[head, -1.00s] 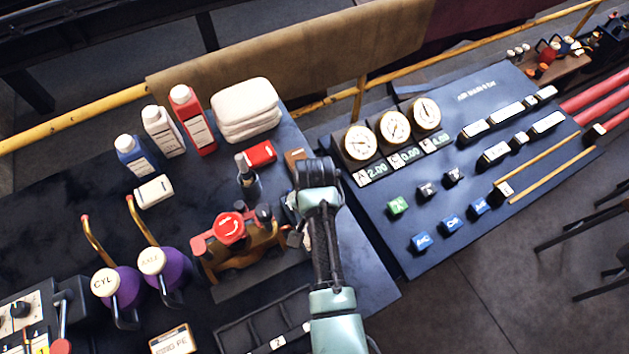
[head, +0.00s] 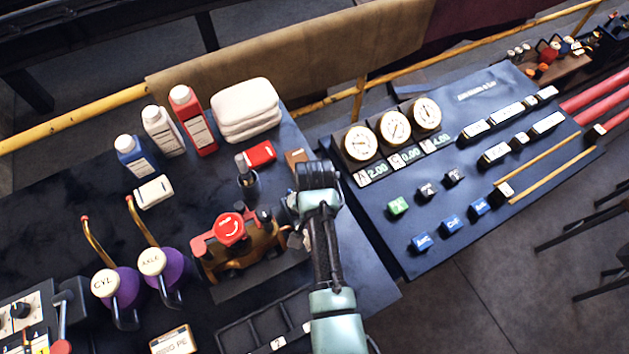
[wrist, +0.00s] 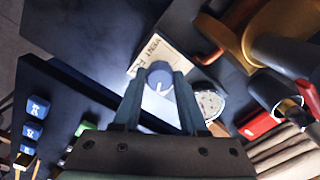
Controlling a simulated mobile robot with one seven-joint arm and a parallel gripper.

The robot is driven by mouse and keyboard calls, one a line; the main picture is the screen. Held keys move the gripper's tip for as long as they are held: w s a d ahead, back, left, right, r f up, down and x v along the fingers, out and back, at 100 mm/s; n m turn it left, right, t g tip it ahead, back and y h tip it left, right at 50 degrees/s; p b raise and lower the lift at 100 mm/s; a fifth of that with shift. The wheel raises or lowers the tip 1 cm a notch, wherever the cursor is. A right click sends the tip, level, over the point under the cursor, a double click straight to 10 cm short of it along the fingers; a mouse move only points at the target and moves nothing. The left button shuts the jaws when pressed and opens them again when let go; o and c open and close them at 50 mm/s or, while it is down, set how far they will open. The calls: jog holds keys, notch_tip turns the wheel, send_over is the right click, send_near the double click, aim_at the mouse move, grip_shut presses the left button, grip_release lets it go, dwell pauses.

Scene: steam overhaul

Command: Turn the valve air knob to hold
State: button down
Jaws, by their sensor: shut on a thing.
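A round blue-grey knob (wrist: 160,73) with a white pointer line shows in the wrist view, between the fingertips of my gripper (wrist: 158,82). The fingers are shut on it from both sides. A pale label plate (wrist: 154,52) with partly readable lettering, "VENT", lies beside the knob; the word "hold" is not legible. In the head view my arm and wrist hide the knob.
Three gauges (head: 393,127) and several small blocks sit on the dark panel at right. Red (head: 192,120), white (head: 163,132) and blue (head: 133,155) bottles and folded white cloths (head: 246,110) stand behind the valve. Two purple-based levers (head: 168,280) stand at left.

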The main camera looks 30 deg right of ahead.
jog(key=n+p, duration=0.2)
jog(key=n, duration=0.3)
jog(key=shift+r+n, duration=0.1)
jog(key=shift+n, duration=0.2)
jog(key=n+p, duration=0.1)
jog(key=n, duration=0.5)
dwell(0.5)
jog(key=shift+c, duration=2.2)
grip_release()
notch_tip(320, 180, up, 13)
jog(key=b, duration=0.1)
jog(key=shift+b, duration=0.35)
